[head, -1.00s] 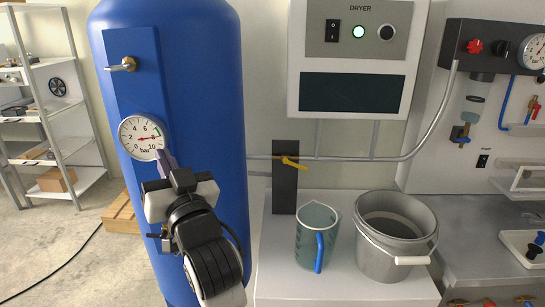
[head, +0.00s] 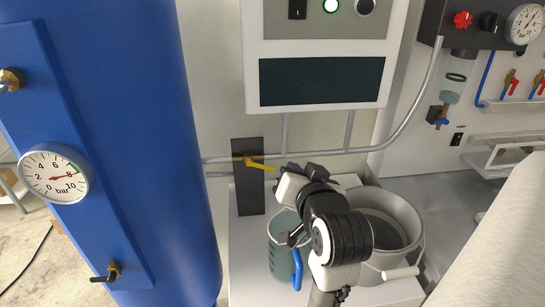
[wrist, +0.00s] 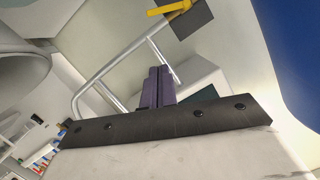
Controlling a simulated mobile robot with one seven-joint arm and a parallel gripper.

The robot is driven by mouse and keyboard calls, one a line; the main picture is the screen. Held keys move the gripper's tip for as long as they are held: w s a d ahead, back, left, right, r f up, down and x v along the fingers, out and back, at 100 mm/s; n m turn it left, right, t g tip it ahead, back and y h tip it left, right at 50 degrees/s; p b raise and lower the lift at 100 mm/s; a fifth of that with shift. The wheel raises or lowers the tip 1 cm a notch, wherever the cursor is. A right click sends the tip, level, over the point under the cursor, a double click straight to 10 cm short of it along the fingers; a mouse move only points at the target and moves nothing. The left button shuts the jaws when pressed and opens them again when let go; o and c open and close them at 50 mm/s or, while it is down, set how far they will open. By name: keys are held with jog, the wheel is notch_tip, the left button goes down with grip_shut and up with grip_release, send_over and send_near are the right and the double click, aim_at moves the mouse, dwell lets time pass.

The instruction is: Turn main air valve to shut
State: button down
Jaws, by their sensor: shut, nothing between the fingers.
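The yellow lever valve (head: 262,164) sits on a black plate (head: 250,195) on the wall pipe, right of the blue tank. Its lever points right and slightly down, roughly along the pipe. In the wrist view the yellow lever (wrist: 170,7) and the plate (wrist: 192,22) are at the top edge. My gripper (wrist: 158,72) is shut and empty, its purple fingers together and apart from the lever in that view. In the head view my gripper's white body is just right of and below the lever; the fingertips are hard to make out there.
The blue tank (head: 180,150) carries a gauge (head: 55,174) and two brass fittings. The dryer box (head: 320,82) hangs above. A clear jug (head: 281,255) and a grey bucket (head: 400,215) stand on the white bench below my arm. A regulator panel is at right.

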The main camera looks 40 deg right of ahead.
jog(key=w, duration=0.1)
jog(key=p, duration=0.3)
send_over(273, 171)
jog(key=s, duration=0.3)
jog(key=f, duration=0.2)
jog(key=shift+w+a+f, duration=0.1)
jog(key=shift+w+f, duration=0.05)
jog(key=shift+f, duration=0.5)
jog(key=shift+w+a+f, duration=0.1)
jog(key=shift+a+f, duration=0.05)
jog(key=shift+f, duration=0.45)
jog(key=shift+w+a+f, duration=0.1)
jog(key=shift+w+f, duration=0.05)
jog(key=shift+f, duration=0.5)
jog(key=shift+w+a+f+m, duration=0.15)
jog(key=shift+f+m, duration=0.35)
jog(key=shift+f, duration=0.75)
